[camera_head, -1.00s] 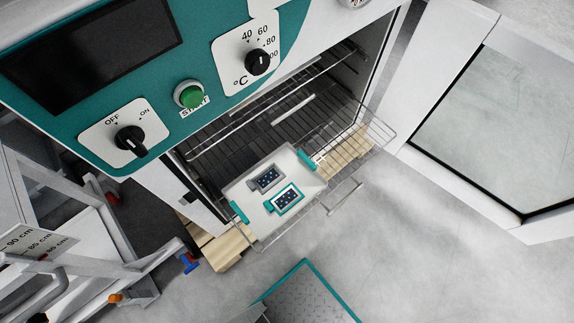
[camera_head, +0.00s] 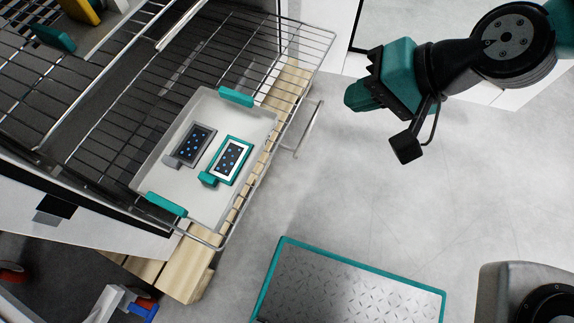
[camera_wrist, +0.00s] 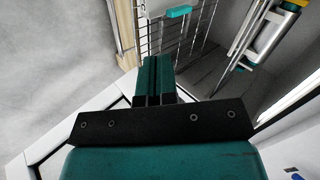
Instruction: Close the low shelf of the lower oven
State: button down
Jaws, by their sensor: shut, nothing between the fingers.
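The low wire shelf (camera_head: 303,47) of the lower oven is pulled out past the oven front, over a wooden pallet. A wire loop handle (camera_head: 308,131) sticks out at its front edge. A white tray (camera_head: 222,112) with teal grips lies on the shelf and holds two small framed pieces, one grey (camera_head: 195,144) and one teal (camera_head: 231,159). My gripper (camera_head: 352,96) is shut and empty, to the right of the shelf and apart from the handle in the head view. In the wrist view my gripper (camera_wrist: 155,62) points toward the shelf wires (camera_wrist: 188,38) and a corner of the tray.
The wooden pallet (camera_head: 193,268) lies under the shelf. The open white door (camera_head: 345,55) stands at the back right. A metal tread plate with a teal rim (camera_head: 281,260) is at the bottom centre. Grey floor (camera_head: 330,200) is clear between shelf and plate.

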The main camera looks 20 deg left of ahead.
jog(key=a+f+m+b, duration=0.1)
jog(key=a+f+b, duration=0.2)
jog(key=f, duration=0.5)
jog(key=a+f+m+b, duration=0.1)
jog(key=a+f+b, duration=0.3)
jog(key=f, duration=0.4)
jog(key=a+f+y+b, duration=0.1)
jog(key=a+f+b, duration=0.3)
jog(key=f, duration=0.4)
jog(key=shift+w+f+m+t+b, duration=0.15)
jog(key=shift+w+m+t+b, duration=0.2)
jog(key=shift+b, duration=0.4)
jog(key=shift+a, duration=0.1)
